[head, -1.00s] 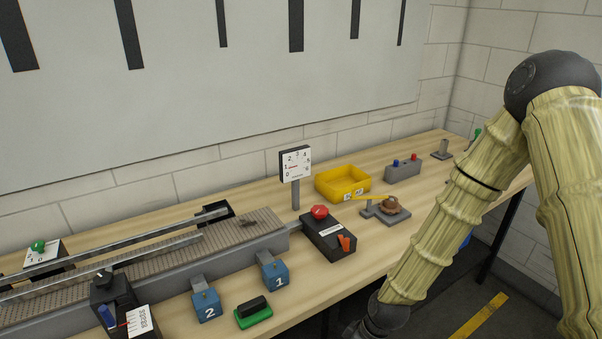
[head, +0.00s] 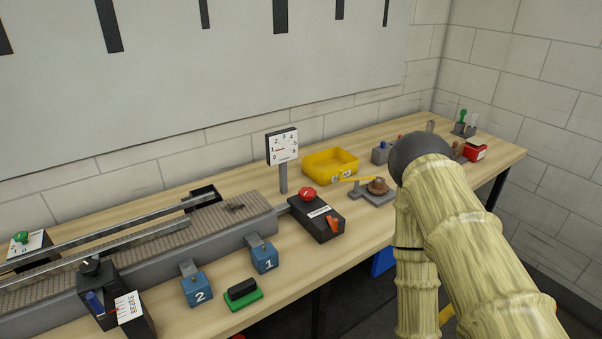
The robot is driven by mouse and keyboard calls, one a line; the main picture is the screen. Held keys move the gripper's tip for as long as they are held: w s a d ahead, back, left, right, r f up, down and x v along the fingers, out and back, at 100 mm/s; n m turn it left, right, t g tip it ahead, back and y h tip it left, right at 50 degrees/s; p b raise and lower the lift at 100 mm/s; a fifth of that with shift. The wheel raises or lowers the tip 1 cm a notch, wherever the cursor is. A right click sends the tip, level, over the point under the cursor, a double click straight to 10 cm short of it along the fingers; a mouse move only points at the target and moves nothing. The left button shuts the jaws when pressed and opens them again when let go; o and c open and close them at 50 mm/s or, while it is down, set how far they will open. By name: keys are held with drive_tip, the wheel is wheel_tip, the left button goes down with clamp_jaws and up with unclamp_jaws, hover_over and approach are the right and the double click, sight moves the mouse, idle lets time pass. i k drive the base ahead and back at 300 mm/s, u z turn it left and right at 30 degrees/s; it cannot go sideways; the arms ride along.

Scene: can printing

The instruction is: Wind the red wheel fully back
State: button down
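No red wheel can be made out for certain. A round red knob (head: 307,193) sits on top of a black control box (head: 325,222) at the end of the conveyor; it looks more like a push button than a wheel. A red box (head: 475,153) stands at the far right end of the bench, partly behind my arm, and its details are too small to tell.
The bench (head: 400,127) runs along the wall. On it are a conveyor (head: 150,240), a dial (head: 283,146), a yellow tray (head: 331,164), a grey button box (head: 380,152), blue blocks 1 (head: 263,256) and 2 (head: 197,290), and a green-based pad (head: 243,295).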

sight(307, 193)
drive_tip(key=z, duration=0.7)
drive_tip(key=i, duration=0.35)
drive_tip(key=u, duration=1.05)
